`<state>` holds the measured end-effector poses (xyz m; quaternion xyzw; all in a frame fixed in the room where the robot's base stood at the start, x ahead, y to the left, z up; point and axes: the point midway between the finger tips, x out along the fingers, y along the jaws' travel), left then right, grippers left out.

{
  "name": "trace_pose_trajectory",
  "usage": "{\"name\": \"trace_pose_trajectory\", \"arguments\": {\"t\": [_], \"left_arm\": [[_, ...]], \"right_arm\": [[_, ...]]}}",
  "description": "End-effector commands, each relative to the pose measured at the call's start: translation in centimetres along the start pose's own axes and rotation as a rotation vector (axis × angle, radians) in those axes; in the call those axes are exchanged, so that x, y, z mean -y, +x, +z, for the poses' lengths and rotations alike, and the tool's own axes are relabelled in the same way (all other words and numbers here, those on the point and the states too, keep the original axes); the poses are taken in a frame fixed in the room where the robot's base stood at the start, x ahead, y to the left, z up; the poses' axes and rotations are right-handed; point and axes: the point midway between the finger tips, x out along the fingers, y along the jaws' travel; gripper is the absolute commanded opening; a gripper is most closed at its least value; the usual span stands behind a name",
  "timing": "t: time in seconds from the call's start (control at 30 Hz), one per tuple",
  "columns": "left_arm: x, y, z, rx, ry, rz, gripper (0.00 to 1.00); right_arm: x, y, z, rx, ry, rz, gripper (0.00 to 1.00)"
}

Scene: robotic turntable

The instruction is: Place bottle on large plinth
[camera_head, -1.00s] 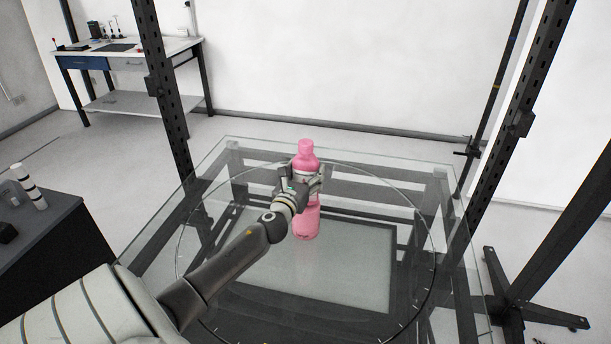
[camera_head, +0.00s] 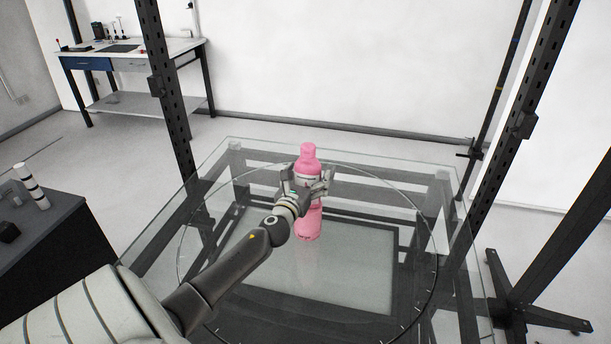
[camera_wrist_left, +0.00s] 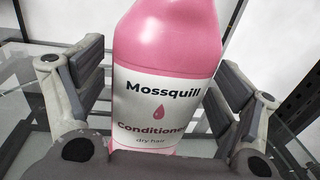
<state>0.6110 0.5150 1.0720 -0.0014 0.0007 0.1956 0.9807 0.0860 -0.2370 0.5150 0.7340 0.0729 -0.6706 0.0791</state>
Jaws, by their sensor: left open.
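The pink bottle (camera_head: 308,222) stands upright on the clear glass top, inside the large ring of the turntable (camera_head: 400,262). In the left wrist view the bottle (camera_wrist_left: 165,40) fills the middle, its white "Mossquill Conditioner" label facing my gripper. My left gripper (camera_head: 309,184) is open at the bottle's middle, one finger on each side. In the left wrist view the left gripper (camera_wrist_left: 164,84) shows gaps between its fingers and the bottle. My right gripper is out of view. I cannot tell which surface is the large plinth.
Dark upright posts (camera_head: 168,100) frame the glass table. A dark cabinet (camera_head: 58,240) with a white-and-black striped cylinder (camera_head: 31,186) is at the left. A workbench (camera_head: 130,55) stands far back left. The glass around the bottle is clear.

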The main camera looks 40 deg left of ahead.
Motion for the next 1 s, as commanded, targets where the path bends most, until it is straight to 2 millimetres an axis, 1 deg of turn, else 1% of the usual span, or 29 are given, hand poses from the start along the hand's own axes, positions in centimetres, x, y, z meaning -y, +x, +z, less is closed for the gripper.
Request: {"name": "trace_pose_trajectory", "arguments": {"t": [0.03,0.17,0.7,0.83,1.0], "left_arm": [[0.0,0.0,0.3,0.0,0.0,0.0,0.87],[0.0,-1.1,0.0,0.0,0.001,-0.002,0.87],[0.0,-9.8,-0.1,-0.002,0.0,-0.001,0.87],[0.0,-11.1,0.0,0.0,-0.001,0.0,0.87],[0.0,-11.9,0.1,0.001,-0.001,0.0,0.87]], "right_arm": [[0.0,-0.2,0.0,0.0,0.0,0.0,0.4],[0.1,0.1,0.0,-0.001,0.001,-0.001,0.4],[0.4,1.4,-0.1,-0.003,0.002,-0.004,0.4],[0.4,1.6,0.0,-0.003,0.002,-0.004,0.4],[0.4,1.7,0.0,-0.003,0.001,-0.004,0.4]]}}
